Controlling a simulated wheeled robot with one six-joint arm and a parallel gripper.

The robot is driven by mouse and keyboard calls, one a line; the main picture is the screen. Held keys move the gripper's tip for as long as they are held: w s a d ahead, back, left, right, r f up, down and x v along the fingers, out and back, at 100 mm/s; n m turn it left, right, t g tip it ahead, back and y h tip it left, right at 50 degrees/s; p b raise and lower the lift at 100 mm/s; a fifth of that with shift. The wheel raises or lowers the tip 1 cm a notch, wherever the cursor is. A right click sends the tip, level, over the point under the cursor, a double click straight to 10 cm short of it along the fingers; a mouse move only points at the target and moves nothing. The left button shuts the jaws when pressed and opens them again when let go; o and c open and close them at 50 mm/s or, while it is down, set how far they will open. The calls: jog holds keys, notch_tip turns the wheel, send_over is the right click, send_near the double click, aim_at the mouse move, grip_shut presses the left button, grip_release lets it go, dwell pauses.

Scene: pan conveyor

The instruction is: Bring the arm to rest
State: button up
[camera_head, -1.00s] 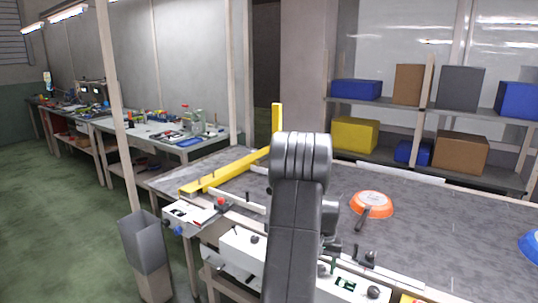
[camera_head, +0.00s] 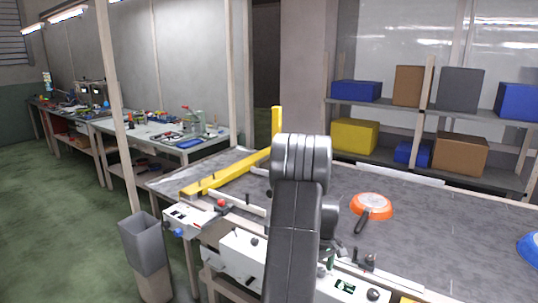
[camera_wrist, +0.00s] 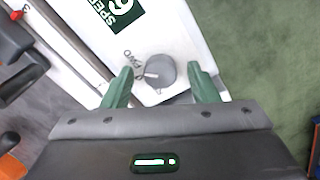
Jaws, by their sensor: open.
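My gripper (camera_wrist: 163,88) is open in the wrist view, its two green fingers apart. Between and beyond the fingertips is a grey round knob (camera_wrist: 160,70) on a white control panel (camera_wrist: 180,35); I cannot tell whether the fingers touch anything, and nothing is held. In the head view my grey arm stands upright in the middle, in front of the conveyor, and hides part of it; the gripper is not clearly seen there. An orange pan (camera_head: 371,206) with a dark handle lies on the grey conveyor (camera_head: 440,225), right of my arm.
A yellow bar (camera_head: 230,172) crosses the conveyor's left part, with a yellow upright at its end. A blue pan (camera_head: 530,249) shows at the right edge. A grey bin (camera_head: 143,243) stands left of the conveyor. Shelves with boxes (camera_head: 355,136) stand behind. Green floor is clear at left.

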jog(key=n+p, duration=0.1)
jog(key=n, duration=0.4)
jog(key=shift+n, duration=0.3)
dwell(0.4)
